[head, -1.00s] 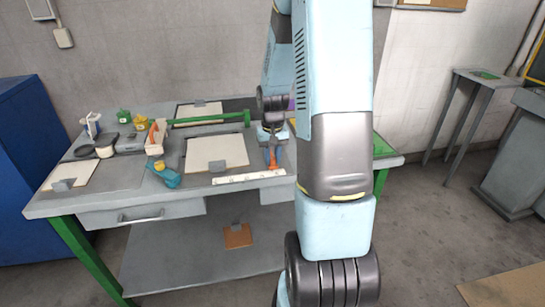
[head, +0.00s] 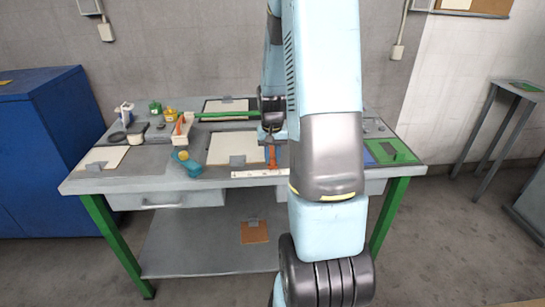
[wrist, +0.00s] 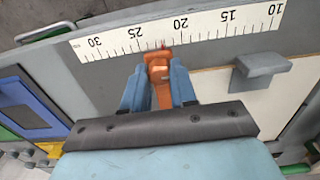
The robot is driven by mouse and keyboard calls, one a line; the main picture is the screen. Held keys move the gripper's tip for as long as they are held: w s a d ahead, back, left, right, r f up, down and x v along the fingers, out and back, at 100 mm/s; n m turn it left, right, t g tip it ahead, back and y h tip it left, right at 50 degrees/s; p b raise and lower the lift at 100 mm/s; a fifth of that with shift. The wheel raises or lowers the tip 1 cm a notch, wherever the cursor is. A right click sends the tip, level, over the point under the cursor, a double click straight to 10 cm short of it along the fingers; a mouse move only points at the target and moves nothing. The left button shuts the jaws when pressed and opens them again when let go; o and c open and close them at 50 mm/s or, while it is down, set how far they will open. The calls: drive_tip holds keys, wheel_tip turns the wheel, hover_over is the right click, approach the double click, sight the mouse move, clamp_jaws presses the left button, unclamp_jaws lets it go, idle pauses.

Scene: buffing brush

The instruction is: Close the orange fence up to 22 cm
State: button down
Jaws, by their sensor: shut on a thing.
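The orange fence (wrist: 160,70) stands at the ruler (wrist: 181,32) in the wrist view, with its tip at the scale edge between the 25 and 20 marks, near 22. My gripper (wrist: 158,88) is shut on the fence, one blue finger on each side. In the head view the fence (head: 272,158) shows small at the bench front, just left of my arm. The ruler (head: 250,173) lies along the front edge there, its right part hidden by my arm.
A white board (wrist: 255,95) with a grey clip (wrist: 262,66) lies beside the fence. The grey bench (head: 120,184) also carries a white tray (head: 182,130), a teal tool (head: 187,163) and a green plate (head: 390,151). A blue cabinet (head: 45,160) stands left.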

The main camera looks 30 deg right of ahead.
drive_tip(key=shift+a, duration=0.2)
drive_tip(key=c, duration=0.9)
unclamp_jaws()
drive_tip(key=shift+r, duration=0.1)
wheel_tip(320, 180, up, 14)
drive_tip(key=shift+f, duration=0.25)
drive_tip(key=shift+r, duration=0.1)
